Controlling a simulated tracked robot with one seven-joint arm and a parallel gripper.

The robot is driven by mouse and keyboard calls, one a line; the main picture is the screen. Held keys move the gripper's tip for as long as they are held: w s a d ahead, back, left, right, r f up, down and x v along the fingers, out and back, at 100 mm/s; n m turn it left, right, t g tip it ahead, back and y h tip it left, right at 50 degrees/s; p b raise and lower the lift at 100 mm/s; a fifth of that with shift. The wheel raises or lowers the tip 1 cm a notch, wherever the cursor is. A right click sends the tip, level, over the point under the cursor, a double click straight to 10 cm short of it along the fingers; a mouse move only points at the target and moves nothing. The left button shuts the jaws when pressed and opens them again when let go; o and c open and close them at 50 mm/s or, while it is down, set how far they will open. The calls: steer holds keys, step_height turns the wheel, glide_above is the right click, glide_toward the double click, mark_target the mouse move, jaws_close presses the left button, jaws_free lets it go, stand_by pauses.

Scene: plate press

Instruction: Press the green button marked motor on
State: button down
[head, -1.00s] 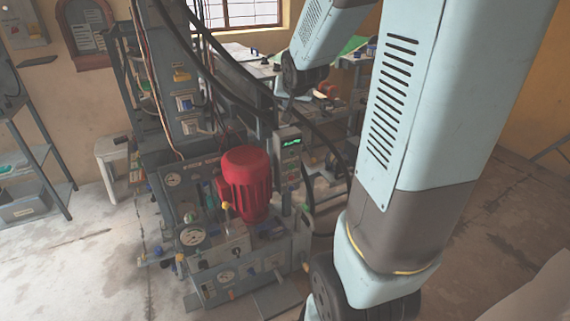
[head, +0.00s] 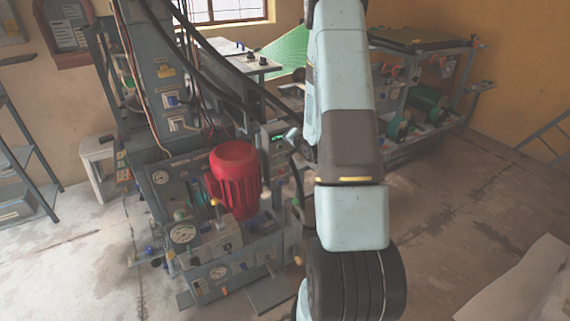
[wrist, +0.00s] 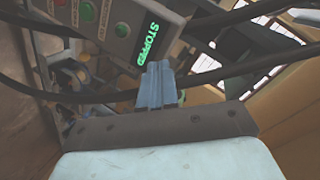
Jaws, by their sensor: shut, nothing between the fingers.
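The grey control box (wrist: 140,22) shows in the wrist view with a lit green display reading "STOPPED" (wrist: 148,44). Two green buttons are on its face, one at the left (wrist: 88,12) and one near the display (wrist: 122,30). A red button (wrist: 123,4) is at the top edge. The labels are too small to read, so I cannot tell which is marked motor on. In the head view the box (head: 277,155) stands right of the red motor. My gripper (wrist: 157,68) is shut and empty, its tips close to the display end of the box; contact cannot be told.
The red motor (head: 236,178) sits on the press, with gauges (head: 183,233) in front. Black hoses (wrist: 225,78) run close by my gripper in the wrist view. A rack (head: 420,100) stands behind at right.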

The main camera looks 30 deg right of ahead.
steer(key=s+d+f+m+t, duration=0.1)
steer(key=s+f+m+t, duration=0.1)
steer(key=f, duration=0.6)
steer(key=s+d+f+m+t, duration=0.1)
steer(key=s+f+m, duration=0.3)
steer(key=f, duration=0.4)
steer(key=shift+s+d+f+t+y, duration=0.3)
steer(key=shift+s+f+t+y, duration=0.1)
steer(key=shift+s, duration=0.5)
steer(key=shift+w, duration=0.1)
steer(key=w, duration=1.3)
steer(key=shift+w+a, duration=0.2)
steer(key=shift+w, duration=0.2)
